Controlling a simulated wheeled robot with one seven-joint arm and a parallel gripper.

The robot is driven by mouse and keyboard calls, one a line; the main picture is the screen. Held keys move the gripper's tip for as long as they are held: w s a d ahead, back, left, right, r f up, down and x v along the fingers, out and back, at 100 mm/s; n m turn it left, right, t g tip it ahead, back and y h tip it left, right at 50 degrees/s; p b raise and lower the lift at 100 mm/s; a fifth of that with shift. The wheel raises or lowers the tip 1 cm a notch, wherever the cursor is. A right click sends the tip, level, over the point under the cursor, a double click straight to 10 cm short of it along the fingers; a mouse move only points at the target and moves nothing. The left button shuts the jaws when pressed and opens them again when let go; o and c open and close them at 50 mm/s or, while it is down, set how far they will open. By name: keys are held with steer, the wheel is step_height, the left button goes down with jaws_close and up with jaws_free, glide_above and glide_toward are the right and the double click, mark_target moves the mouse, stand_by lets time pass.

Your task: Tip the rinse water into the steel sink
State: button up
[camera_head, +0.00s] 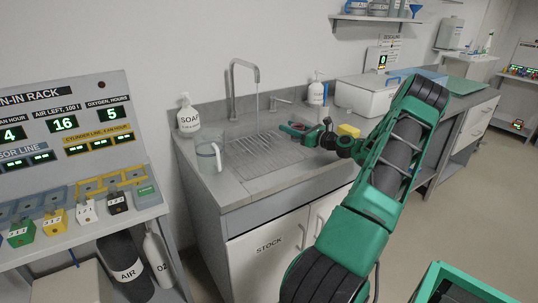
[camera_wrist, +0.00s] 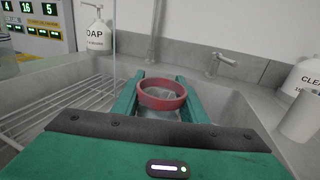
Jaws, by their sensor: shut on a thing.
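My gripper (camera_head: 299,130) is over the right part of the steel sink (camera_head: 236,182). Its green fingers are shut around a small cup-like vessel with a dark red rim (camera_wrist: 163,95), which shows between the fingertips in the wrist view. The vessel's open mouth faces up toward the wrist camera, and its lower body is mostly hidden. I cannot tell its exact tilt or whether water is in it. A thin stream of water (camera_wrist: 115,45) falls from the tap (camera_head: 231,88), to the left of the held vessel and apart from it.
A wire drainer (camera_head: 265,160) covers part of the sink. A clear jug (camera_head: 208,158) and soap bottle (camera_head: 188,116) stand on the left. A cleaner bottle (camera_head: 316,92), yellow sponge (camera_head: 348,130) and white box (camera_head: 367,95) are on the right. The rack (camera_head: 75,120) stands far left.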

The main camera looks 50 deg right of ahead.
steer(key=shift+f, duration=0.15)
steer(key=shift+w+a+f+n+g, duration=0.35)
steer(key=shift+a+f+n+g, duration=0.25)
steer(key=shift+f+n+g, duration=0.15)
steer(key=shift+w+a+f+n+g+h+p, duration=0.3)
steer(key=shift+w+a+f+n+g, duration=0.15)
steer(key=shift+a+f+n+g, duration=0.2)
steer(key=shift+w+a+f+n+g+h+p, duration=0.15)
steer(key=shift+w+a+f+n+g+h, duration=0.2)
steer(key=shift+a+f+n, duration=0.3)
steer(key=shift+w+a+r+n+g+h, duration=0.25)
steer(key=shift+w+a+n+g, duration=0.1)
steer(key=shift+n+g, duration=0.1)
steer(key=shift+a+n+g+h+p, duration=0.1)
steer(key=shift+n+g+h+p, duration=0.5)
steer(key=shift+p, duration=0.5)
steer(key=shift+r+n+g+h+p, duration=0.2)
steer(key=shift+n+g+h+p, duration=0.35)
steer(key=shift+p, duration=0.3)
steer(key=shift+r+n+g+h+p, duration=0.2)
steer(key=shift+n+g+h+p, duration=0.35)
steer(key=shift+p, duration=0.25)
stand_by(1.4)
steer(key=shift+w+a+r+n+h+p, duration=0.1)
steer(key=shift+w+a+n+h+p, duration=0.25)
steer(key=shift+p, duration=0.25)
stand_by(0.6)
